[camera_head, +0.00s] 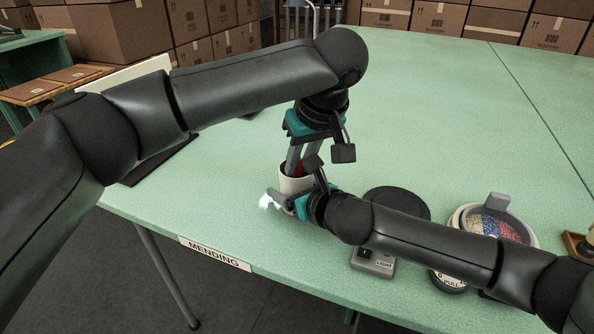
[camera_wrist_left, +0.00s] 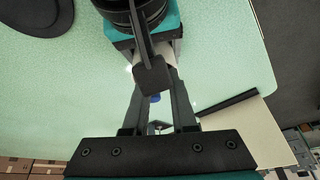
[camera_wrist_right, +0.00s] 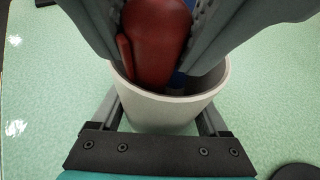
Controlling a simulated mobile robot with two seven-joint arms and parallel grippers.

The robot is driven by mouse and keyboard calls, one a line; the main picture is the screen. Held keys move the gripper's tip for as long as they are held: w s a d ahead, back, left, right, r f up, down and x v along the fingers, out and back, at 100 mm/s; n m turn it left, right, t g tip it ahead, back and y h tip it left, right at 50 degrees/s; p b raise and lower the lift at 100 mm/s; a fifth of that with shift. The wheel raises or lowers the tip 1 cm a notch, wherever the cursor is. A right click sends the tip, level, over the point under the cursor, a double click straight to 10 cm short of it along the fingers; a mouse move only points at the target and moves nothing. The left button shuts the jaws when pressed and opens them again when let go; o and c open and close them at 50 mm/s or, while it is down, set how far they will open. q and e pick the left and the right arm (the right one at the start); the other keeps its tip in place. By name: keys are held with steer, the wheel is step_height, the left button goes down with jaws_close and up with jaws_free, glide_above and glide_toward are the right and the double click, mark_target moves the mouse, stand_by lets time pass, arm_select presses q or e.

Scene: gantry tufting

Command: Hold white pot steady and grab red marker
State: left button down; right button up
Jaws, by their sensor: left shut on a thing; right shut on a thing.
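The white pot (camera_head: 294,185) stands on the green table near its front edge. It also shows in the right wrist view (camera_wrist_right: 165,110). My right gripper (camera_head: 299,192) is shut on the pot, one finger on each side. The red marker (camera_wrist_right: 155,45) stands in the pot; only a small red part shows in the head view (camera_head: 300,168). My left gripper (camera_head: 301,164) reaches down from above and is shut on the red marker at the pot's mouth. A blue thing (camera_wrist_right: 179,79) shows behind the marker inside the pot. In the left wrist view my right gripper hides much of the pot.
A black disc (camera_head: 398,202), a grey LIGHT box (camera_head: 373,263) and a round tray of coloured bits (camera_head: 493,222) lie to the right.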

steer(key=o, duration=1.2)
arm_select(q)
step_height(320, 180, up, 10)
arm_select(e)
steer(key=shift+o, duration=0.3)
arm_select(q)
steer(key=shift+f, duration=0.1)
arm_select(e)
steer(key=shift+s+d, duration=0.1)
